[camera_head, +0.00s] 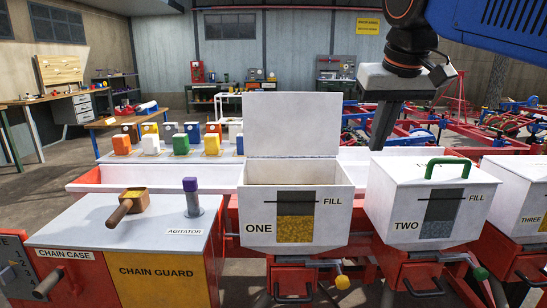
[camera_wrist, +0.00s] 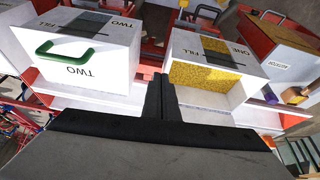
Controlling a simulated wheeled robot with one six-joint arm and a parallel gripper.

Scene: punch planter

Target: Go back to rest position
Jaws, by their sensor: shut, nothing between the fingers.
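My gripper (camera_head: 378,144) hangs pointing down at the upper right in the head view, above and behind the gap between two white boxes. Its dark fingers (camera_wrist: 160,96) are together and empty in the wrist view. Box ONE (camera_head: 258,228) stands with its lid (camera_head: 292,124) raised. Yellow grain (camera_wrist: 210,76) shows inside box ONE in the wrist view. Box TWO (camera_head: 385,212) is closed by a white lid with a green handle (camera_head: 447,162). The fingers appear clear of both boxes.
Box THREE (camera_head: 522,222) stands at the right edge. A chain-guard housing with a wooden-handled tool (camera_head: 128,206) and the purple-topped agitator lever (camera_head: 192,197) is at the left. Coloured blocks (camera_head: 182,144) line a shelf behind. Red and blue frames fill the back right.

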